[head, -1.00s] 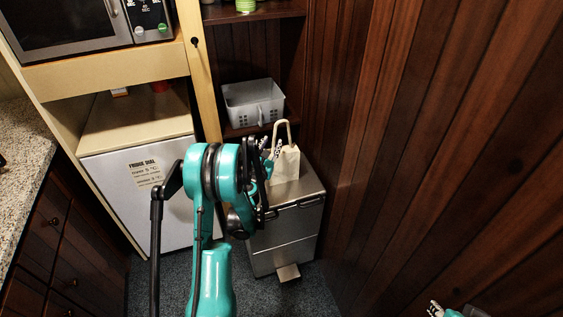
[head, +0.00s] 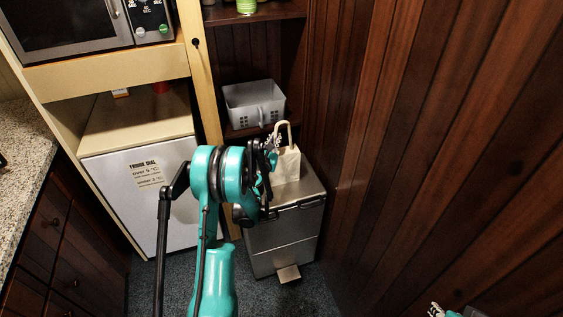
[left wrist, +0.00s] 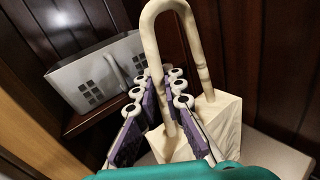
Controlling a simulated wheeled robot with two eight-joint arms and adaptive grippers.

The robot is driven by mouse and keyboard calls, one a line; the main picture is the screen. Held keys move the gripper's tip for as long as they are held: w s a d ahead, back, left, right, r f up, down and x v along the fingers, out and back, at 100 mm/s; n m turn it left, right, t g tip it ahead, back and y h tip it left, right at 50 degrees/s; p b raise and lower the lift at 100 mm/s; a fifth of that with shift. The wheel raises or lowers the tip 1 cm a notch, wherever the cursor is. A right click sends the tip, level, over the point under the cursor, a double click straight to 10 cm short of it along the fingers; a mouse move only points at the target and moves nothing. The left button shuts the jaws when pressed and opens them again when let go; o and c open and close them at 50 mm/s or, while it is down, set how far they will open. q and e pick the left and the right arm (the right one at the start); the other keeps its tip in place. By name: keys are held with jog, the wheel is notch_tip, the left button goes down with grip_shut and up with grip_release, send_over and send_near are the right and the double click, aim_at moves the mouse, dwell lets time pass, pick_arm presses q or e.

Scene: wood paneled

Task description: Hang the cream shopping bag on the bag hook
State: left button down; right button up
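The cream shopping bag (head: 287,167) stands upright on the lid of a grey metal bin, its looped handle up. In the left wrist view the bag (left wrist: 224,120) shows a marbled cream surface and tall handle loops. My left gripper (head: 271,146) is at the left side of the bag's handle. In the left wrist view its purple-padded fingers (left wrist: 167,92) stand apart on either side of one handle strap, with small gaps visible. My right gripper (head: 436,310) only just shows at the bottom right edge, its fingers cut off. I see no bag hook in either view.
The grey metal bin (head: 284,240) stands against the wood-panelled wall (head: 420,150). A grey basket (head: 254,103) sits on a shelf behind. A white fridge (head: 135,190) and a counter (head: 22,150) are at the left. Dark carpet (head: 255,295) is free in front.

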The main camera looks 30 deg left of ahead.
pick_arm(q)
jog(key=shift+r, duration=0.15)
jog(key=shift+r+p, duration=1.5)
jog(key=shift+r, duration=0.9)
